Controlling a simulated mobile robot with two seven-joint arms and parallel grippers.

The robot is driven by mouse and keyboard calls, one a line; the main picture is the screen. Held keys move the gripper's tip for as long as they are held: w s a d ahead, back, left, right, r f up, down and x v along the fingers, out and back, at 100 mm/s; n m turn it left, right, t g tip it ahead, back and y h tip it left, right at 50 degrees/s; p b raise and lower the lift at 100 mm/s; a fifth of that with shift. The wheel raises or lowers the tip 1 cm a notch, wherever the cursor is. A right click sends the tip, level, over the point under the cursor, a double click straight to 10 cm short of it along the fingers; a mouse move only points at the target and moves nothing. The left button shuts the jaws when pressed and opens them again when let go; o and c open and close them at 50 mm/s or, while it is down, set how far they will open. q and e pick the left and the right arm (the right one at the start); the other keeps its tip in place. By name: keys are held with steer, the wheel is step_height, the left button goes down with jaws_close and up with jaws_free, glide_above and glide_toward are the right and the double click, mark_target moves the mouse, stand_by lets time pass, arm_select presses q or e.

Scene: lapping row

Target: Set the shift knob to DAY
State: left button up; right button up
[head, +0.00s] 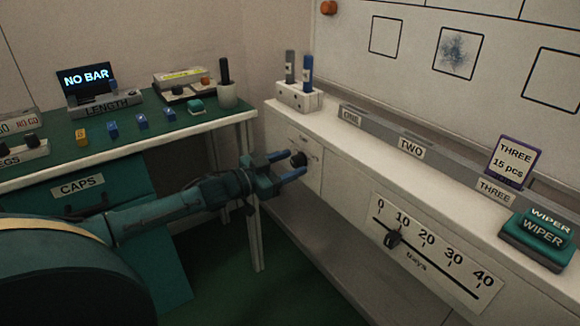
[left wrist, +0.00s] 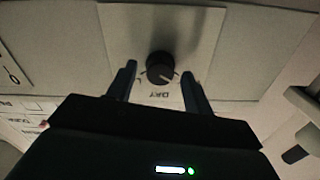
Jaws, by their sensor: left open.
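The shift knob (head: 298,159) is a round black knob on a pale plate on the front of the white bench. In the left wrist view the knob (left wrist: 160,66) has a light pointer mark toward the picture's lower right. The word DAY (left wrist: 158,95) is printed upside down below it, with part of another mark at its left. My left gripper (head: 291,164) is open in front of the knob. In the left wrist view its blue fingers (left wrist: 159,76) stand one on each side of the knob, with gaps; contact is not visible. My right gripper is out of view.
A green-topped table (head: 150,138) with small blocks stands at the left. The white bench (head: 365,135) carries a pen holder (head: 300,97) and a green wiper (head: 540,238).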

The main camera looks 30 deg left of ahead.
arm_select(q)
steer(key=shift+w+d, duration=0.15)
steer(key=shift+w, duration=0.15)
steer(key=c, duration=1)
steer(key=shift+o, duration=0.2)
